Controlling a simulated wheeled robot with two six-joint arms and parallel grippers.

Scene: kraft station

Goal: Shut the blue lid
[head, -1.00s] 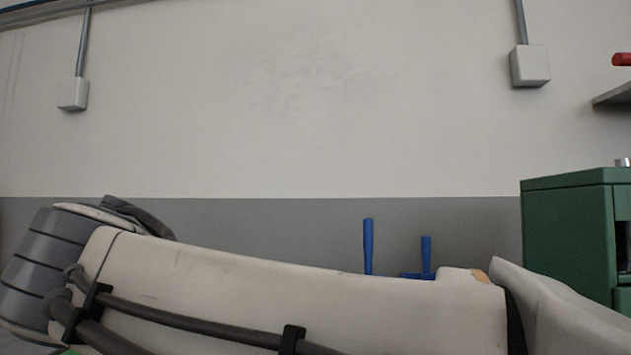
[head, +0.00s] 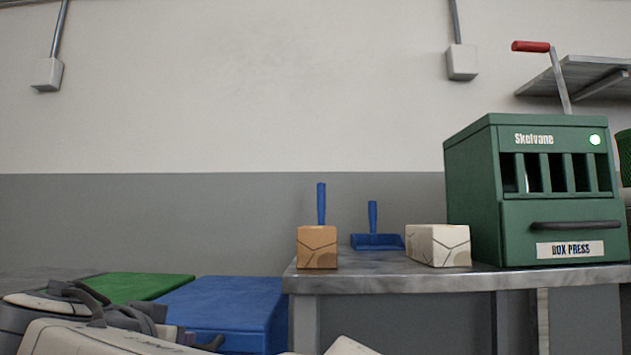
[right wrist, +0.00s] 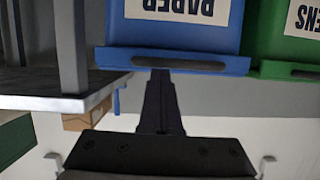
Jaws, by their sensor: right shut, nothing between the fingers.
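The blue lid (head: 225,300) lies flat on top of a blue bin in the lower left of the head view. In the right wrist view, which is upside down, the lid's front edge (right wrist: 180,61) with its dark slot runs along the blue bin (right wrist: 190,30) labelled PAPER. My right gripper (head: 213,343) is low at the front of the blue bin. In the right wrist view its fingers (right wrist: 161,76) are together and empty, their tips at the lid's front edge; I cannot tell whether they touch.
A green lid (head: 135,287) is left of the blue one, on a green bin (right wrist: 285,35). A grey-topped table (head: 400,280) stands close on the right. It carries a brown box (head: 317,247), a white box (head: 438,245), a blue dustpan (head: 377,241) and a green box press (head: 560,215).

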